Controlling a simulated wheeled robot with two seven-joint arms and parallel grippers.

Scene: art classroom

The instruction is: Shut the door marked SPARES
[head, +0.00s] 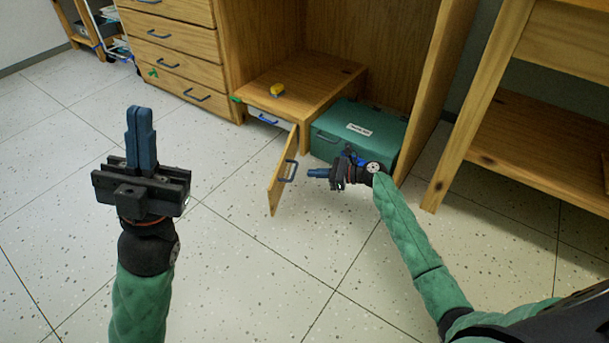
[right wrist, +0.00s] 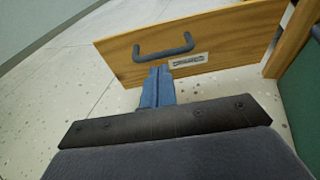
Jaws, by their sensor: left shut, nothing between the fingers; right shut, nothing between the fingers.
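The small wooden door (head: 277,178) stands swung open from the low wooden cabinet (head: 302,92). In the right wrist view the door (right wrist: 232,42) fills the upper part, with a dark bar handle (right wrist: 163,49) and a small label (right wrist: 188,61) too blurred to read. My right gripper (head: 318,173) is shut and empty, just right of the door on its handle side. In the right wrist view its fingers (right wrist: 157,88) point at the door just below the handle; I cannot tell if they touch. My left gripper (head: 140,130) is shut and empty above the floor at left.
A green case (head: 340,130) with a white label stands right of the low cabinet, close behind my right gripper. Drawers (head: 180,55) stand at left, a wooden shelf unit (head: 540,130) at right. The floor left of the door is clear.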

